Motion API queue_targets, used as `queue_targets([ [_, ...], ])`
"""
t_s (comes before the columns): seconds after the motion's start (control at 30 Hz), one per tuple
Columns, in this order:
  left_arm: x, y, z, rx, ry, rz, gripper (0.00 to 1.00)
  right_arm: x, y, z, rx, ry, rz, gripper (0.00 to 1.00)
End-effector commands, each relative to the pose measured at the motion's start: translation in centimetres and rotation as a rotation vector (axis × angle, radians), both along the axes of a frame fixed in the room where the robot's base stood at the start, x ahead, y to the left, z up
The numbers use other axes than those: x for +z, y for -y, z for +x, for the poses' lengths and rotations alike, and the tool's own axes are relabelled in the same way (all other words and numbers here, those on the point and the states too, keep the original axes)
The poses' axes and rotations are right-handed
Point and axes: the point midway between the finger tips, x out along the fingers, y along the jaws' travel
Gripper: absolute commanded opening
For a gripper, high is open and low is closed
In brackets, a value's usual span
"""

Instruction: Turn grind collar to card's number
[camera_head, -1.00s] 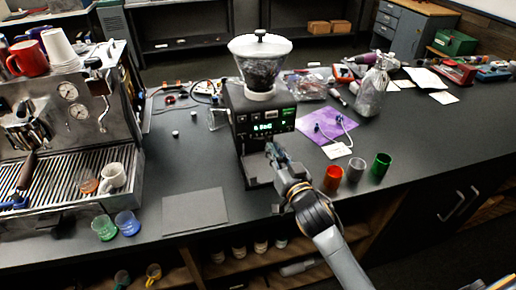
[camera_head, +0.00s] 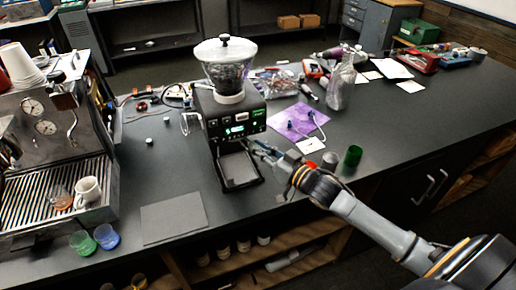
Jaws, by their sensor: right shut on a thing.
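The black grinder (camera_head: 238,127) stands upright on the counter with a lit green display. Its clear, lidded hopper (camera_head: 225,66) holds dark beans. The pale grind collar (camera_head: 229,98) is the ring below the hopper; I cannot read any marks on it. A small white card (camera_head: 311,145) lies right of the grinder at the purple mat's front edge; its number is too small to read. My right gripper (camera_head: 254,146) is beside the grinder's lower front right, below the collar. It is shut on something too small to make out. My left gripper is out of view.
A steel espresso machine (camera_head: 40,130) with cups stands at left. A grey mat (camera_head: 173,218) lies at the front. A clear bottle (camera_head: 341,85) stands behind the purple mat (camera_head: 299,119).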

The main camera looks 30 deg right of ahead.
Motion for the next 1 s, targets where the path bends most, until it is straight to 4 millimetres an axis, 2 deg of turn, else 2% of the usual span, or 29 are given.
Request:
queue_targets([
  [0.1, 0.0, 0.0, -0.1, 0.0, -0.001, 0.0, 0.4, 0.0, 0.1, 0.1, -0.003, 0.0, -0.001, 0.0],
  [0.13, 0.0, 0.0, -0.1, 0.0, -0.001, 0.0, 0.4, 0.0, 0.1, 0.1, -0.004, 0.0, -0.001, 0.16],
  [0.2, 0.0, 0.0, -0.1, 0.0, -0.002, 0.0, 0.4, 0.0, 0.1, 0.1, -0.003, 0.0, -0.001, 0.3],
  [0.23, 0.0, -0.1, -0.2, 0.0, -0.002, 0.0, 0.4, 0.0, 0.1, 0.1, -0.003, 0.001, -0.001, 0.33],
  [0.53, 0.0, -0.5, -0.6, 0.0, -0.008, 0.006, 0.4, 0.0, 0.0, 0.0, -0.002, 0.001, -0.001, 0.33],
  [0.67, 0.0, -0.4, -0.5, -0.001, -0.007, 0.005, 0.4, 0.0, 0.3, -0.8, -0.002, 0.0, 0.0, 0.33],
  [1.0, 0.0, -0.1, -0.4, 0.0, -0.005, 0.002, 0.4, -0.2, 2.1, -6.5, -0.002, -0.004, -0.001, 0.33],
])
